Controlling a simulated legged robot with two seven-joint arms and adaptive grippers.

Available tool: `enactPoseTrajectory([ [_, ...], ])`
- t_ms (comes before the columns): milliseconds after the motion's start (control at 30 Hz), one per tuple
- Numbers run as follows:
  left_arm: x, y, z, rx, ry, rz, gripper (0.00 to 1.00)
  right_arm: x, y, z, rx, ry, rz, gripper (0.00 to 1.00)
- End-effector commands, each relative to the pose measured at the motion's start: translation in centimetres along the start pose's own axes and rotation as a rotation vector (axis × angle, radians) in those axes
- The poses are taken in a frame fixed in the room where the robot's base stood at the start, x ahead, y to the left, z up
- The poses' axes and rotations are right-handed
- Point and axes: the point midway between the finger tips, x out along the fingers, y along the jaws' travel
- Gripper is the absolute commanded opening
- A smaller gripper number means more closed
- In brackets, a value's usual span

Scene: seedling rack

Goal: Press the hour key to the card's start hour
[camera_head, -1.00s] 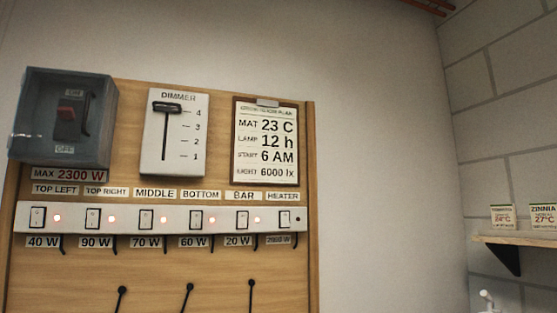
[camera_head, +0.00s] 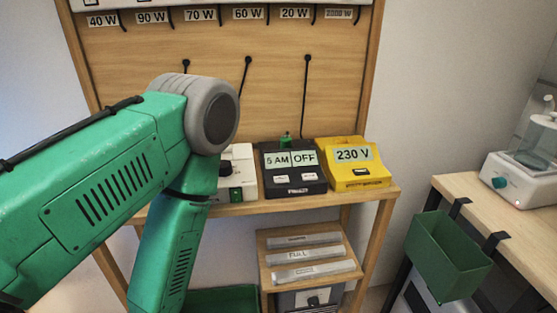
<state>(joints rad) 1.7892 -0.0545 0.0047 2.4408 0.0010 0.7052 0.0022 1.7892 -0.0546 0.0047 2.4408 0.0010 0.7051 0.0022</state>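The black timer (camera_head: 291,187) stands on the wooden shelf. Its display (camera_head: 291,159) reads 5 AM on the left and OFF on the right. Two small white keys (camera_head: 281,178) (camera_head: 308,176) sit below the display; their lettering is too small to read, so I cannot tell which is the hour key. The card is out of view now; in the earlier frame it reads START 6 AM. My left arm comes in from the left and bends down in front of the shelf's left part. Its gripper is not in view, and neither is my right gripper.
A yellow 230 V box (camera_head: 360,180) stands right of the timer. A white device (camera_head: 240,172) stands left of it, partly behind my arm. A small drawer unit (camera_head: 310,262) is below the shelf. A green bin (camera_head: 448,255) hangs on the right-hand table (camera_head: 500,215).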

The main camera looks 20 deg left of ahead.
Motion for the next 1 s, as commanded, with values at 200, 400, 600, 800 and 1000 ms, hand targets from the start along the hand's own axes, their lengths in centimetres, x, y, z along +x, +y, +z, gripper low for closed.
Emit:
enactPoseTrajectory([
  [200,0.00,0.00,-0.01,0.000,0.000,0.000,0.53,0.00,0.00,-0.01,0.000,0.000,0.000,0.52],
  [400,0.00,0.00,-0.01,0.000,0.000,0.000,0.53,0.00,0.00,-0.01,0.000,0.000,0.000,0.52],
  [600,0.00,0.00,0.00,0.000,0.000,0.000,0.00,0.00,0.00,-0.01,0.000,0.000,0.000,0.52],
  [800,0.00,0.00,-0.01,0.000,0.000,0.000,0.00,0.00,0.00,-0.01,0.000,0.000,0.000,0.52],
  [1000,0.00,0.00,-0.01,0.000,0.000,0.000,0.00,0.00,0.00,-0.01,0.000,0.000,0.000,0.52],
])
